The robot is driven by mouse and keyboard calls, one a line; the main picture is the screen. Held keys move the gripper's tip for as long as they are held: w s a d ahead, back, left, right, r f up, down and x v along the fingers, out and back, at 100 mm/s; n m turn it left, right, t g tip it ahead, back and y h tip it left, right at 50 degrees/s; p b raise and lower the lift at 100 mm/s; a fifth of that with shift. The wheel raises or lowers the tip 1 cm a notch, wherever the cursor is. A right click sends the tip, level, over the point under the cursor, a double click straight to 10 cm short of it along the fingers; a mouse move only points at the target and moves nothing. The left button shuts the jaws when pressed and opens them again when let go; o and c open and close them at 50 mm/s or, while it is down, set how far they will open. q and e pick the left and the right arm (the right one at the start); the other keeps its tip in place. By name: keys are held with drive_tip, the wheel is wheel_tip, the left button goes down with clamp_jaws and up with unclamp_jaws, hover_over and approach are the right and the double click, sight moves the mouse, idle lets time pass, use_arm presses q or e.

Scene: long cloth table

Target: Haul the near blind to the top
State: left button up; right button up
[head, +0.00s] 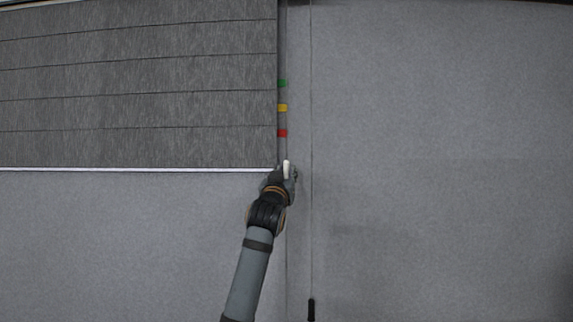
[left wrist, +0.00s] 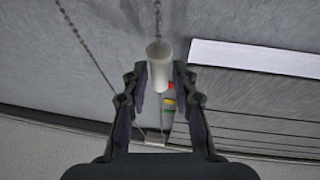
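A dark grey blind (head: 140,85) hangs at the upper left of the head view, its white bottom rail (head: 130,169) level. The rail also shows in the left wrist view (left wrist: 255,58). A white cord knob (head: 286,168) is just right of the rail's right end. In the left wrist view the knob (left wrist: 159,68) sits between the fingertips, with its cord running up the picture. My left gripper (head: 288,176) appears closed around the knob; finger contact is hard to see. My right gripper is out of view.
A strip beside the blind carries green (head: 282,83), yellow (head: 282,107) and red (head: 282,133) marks; the rail is below the red one. A second thin cord with a black handle (head: 311,310) hangs to the right. The grey wall (head: 440,160) at right is bare.

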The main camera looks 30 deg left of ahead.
use_arm(q)
drive_tip(key=shift+x, duration=0.9)
clamp_jaws()
drive_tip(key=shift+f, duration=0.1)
